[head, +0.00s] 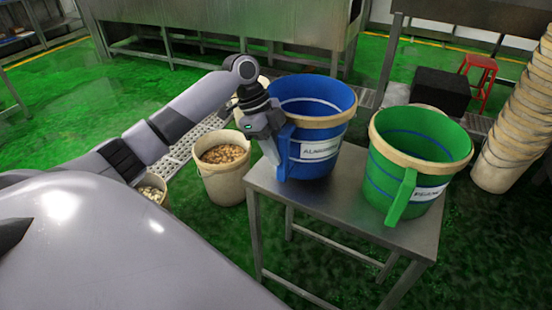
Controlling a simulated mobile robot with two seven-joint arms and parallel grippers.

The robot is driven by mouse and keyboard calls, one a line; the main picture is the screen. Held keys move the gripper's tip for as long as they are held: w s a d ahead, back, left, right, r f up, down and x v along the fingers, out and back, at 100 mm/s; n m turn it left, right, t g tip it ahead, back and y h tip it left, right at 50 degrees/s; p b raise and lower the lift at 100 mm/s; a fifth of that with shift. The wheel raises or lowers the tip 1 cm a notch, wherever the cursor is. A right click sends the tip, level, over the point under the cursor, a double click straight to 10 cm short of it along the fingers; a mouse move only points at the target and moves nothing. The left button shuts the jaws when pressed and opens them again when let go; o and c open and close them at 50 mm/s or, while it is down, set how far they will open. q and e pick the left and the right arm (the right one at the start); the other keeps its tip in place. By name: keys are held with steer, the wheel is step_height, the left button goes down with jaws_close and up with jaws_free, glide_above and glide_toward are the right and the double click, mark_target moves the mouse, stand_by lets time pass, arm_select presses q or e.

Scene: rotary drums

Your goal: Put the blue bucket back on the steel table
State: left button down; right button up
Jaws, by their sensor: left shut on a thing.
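The blue bucket (312,108), with a tan rim, a white stripe and a white label, is upright at the left end of the steel table (330,205). Its base looks to be at the tabletop, but I cannot tell whether it rests there or is slightly above. My left gripper (272,150) is shut on the blue handle at the bucket's left side. The bucket looks empty inside. A green bucket (425,135) with a tan rim stands upright on the right part of the same table. My right gripper is not in view.
Tan buckets of pale contents (222,165) stand on the floor left of the table. A tall stack of tan buckets (515,130) is at the right. A black box (440,92) and a red stool (480,75) stand behind. Some tabletop is bare between and in front of the buckets.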

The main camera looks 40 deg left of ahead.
arm_select(q)
step_height(320, 180, down, 3)
steer(key=shift+r, duration=0.1)
steer(key=c, duration=0.9)
jaws_free()
steer(key=v, duration=1.2)
